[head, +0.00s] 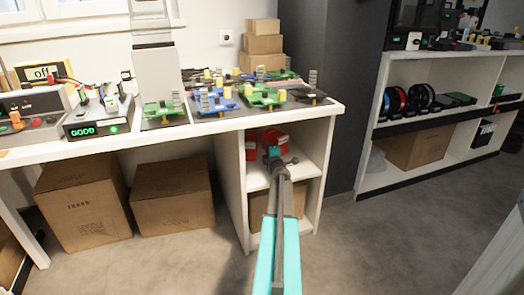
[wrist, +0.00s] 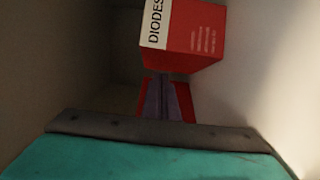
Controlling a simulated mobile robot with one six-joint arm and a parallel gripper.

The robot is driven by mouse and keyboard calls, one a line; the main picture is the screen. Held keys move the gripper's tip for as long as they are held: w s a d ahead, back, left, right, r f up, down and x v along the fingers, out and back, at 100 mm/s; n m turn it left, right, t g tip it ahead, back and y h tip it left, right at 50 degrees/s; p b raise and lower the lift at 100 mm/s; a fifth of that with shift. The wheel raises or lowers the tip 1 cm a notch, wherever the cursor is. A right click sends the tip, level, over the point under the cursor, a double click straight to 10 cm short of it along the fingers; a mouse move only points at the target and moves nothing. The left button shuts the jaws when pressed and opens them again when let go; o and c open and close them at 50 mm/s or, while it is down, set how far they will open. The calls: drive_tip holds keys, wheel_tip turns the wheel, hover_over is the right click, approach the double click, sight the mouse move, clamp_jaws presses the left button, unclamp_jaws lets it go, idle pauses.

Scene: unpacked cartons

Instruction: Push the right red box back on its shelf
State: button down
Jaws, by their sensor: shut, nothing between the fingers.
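Two red boxes sit on the upper shelf of the white unit under the workbench, in the head view. The right red box (head: 275,136) is partly behind my arm's end, and the left red box (head: 251,149) is beside it. The wrist view shows one red box (wrist: 190,38) with a white "DIODES" label, above and a little right of the fingertips. My gripper (wrist: 167,80) is shut and empty, pointing into the shelf space. In the head view its end (head: 272,153) is at the shelf opening. Whether it touches the box cannot be told.
The shelf unit's side walls (head: 233,180) stand close on both sides, with the workbench top (head: 200,130) above. A cardboard carton (head: 260,208) is on the lower shelf. More cartons (head: 172,195) stand under the bench at left. The floor (head: 370,250) at right is clear.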

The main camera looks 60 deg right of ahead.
drive_tip(key=shift+s+d, duration=0.3)
drive_tip(key=shift+d, duration=0.15)
drive_tip(key=shift+s+d+r+p, duration=0.15)
drive_tip(key=shift+s+d+p, duration=0.25)
drive_tip(key=shift+d+p, duration=0.35)
drive_tip(key=shift+s+d+p, duration=0.3)
drive_tip(key=shift+d+p, duration=0.15)
drive_tip(key=shift+d, duration=0.05)
drive_tip(key=shift+s+d+p, duration=0.25)
drive_tip(key=shift+d+p, duration=0.15)
drive_tip(key=shift+d, duration=0.05)
drive_tip(key=shift+s+d, duration=0.2)
drive_tip(key=shift+d, duration=0.1)
drive_tip(key=shift+a, duration=0.1)
